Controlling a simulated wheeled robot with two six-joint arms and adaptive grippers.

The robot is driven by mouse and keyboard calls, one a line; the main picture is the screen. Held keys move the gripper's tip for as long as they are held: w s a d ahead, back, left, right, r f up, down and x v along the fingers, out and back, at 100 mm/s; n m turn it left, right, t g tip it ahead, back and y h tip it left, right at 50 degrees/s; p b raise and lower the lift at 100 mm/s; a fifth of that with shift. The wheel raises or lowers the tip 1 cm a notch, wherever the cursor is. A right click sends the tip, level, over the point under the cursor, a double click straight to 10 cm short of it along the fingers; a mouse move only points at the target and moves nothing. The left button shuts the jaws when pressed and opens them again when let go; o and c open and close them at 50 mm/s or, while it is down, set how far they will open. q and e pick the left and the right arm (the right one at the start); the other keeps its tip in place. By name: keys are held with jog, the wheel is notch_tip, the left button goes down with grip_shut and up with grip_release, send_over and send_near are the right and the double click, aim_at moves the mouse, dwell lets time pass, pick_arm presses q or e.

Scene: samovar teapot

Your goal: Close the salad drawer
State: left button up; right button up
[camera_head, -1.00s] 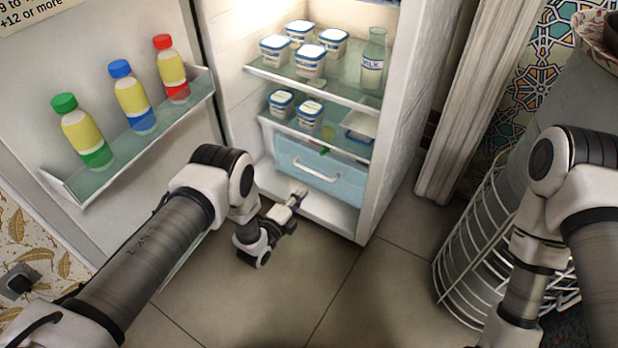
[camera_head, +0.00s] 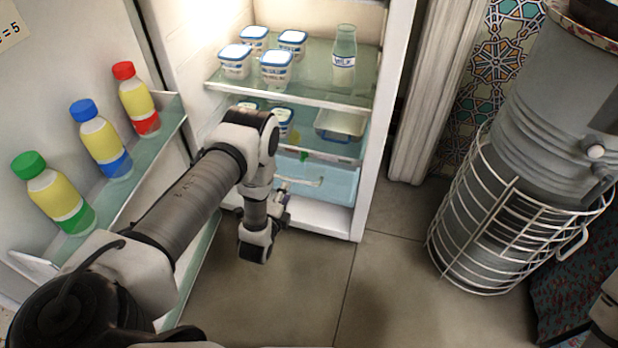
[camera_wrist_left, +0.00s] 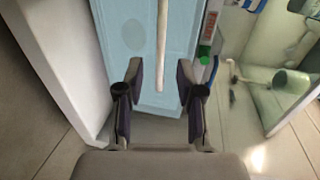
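The salad drawer (camera_head: 335,182) is a light blue box at the bottom of the open fridge, with a pale bar handle (camera_head: 300,180) on its front. I cannot tell exactly how far out it stands. My left gripper (camera_head: 283,190) is at the drawer's front, partly hidden by its own wrist. In the left wrist view the gripper (camera_wrist_left: 158,90) is open, its two fingers apart. The handle (camera_wrist_left: 162,40) runs upright in that picture, its near end between the fingertips, and the drawer front (camera_wrist_left: 128,40) lies behind. Contact is not clear. My right gripper is out of view.
The fridge door at left holds several bottles (camera_head: 100,146). White tubs (camera_head: 276,70) and a milk bottle (camera_head: 343,58) stand on the upper shelf (camera_head: 310,92). The fridge side wall (camera_head: 372,170) borders the drawer.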

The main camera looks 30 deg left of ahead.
aim_at(293, 179)
pick_arm(q)
jog(key=b+x, duration=0.4)
jog(key=x, duration=0.3)
jog(key=shift+w+f, duration=0.15)
jog(key=shift+w, duration=0.1)
grip_shut()
